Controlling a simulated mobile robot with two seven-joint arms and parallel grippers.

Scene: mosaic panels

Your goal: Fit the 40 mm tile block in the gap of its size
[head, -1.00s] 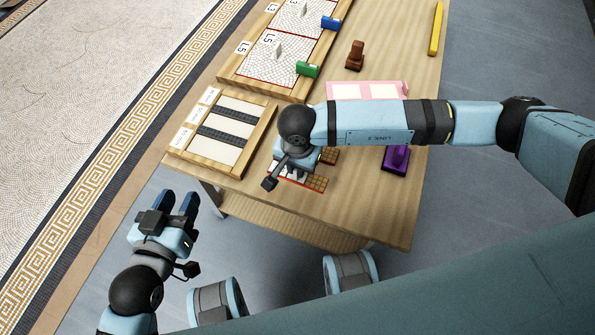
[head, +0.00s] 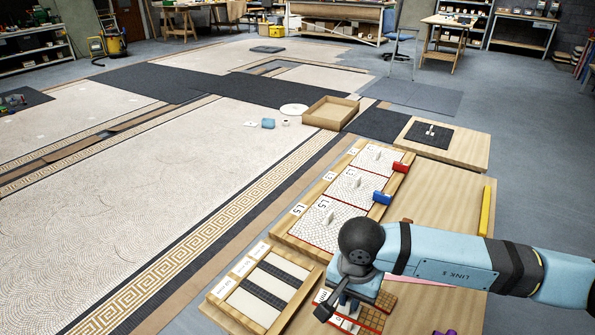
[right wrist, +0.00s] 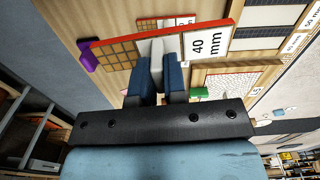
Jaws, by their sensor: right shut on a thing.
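My right gripper (right wrist: 160,78) is shut on the pale upright grip of the 40 mm tile block (right wrist: 112,54). The block has a brown square grid, a red edge and a white "40 mm" label. In the head view my right gripper (head: 348,302) and wrist partly hide the block (head: 371,318). I cannot tell for sure whether it clears the table. The gap board (head: 219,288) lies left of the gripper, with a wooden frame, pale panels, two dark bands and labels too small to read in the head view. My left gripper is out of view.
A second, smaller-looking tile block (right wrist: 165,22) lies behind the held one. A framed row of white mosaic panels (head: 328,217) with red and blue (head: 382,197) blocks stands beyond the gap board. A yellow bar (head: 485,210) lies at the table's right edge. A purple object (right wrist: 88,55) is nearby.

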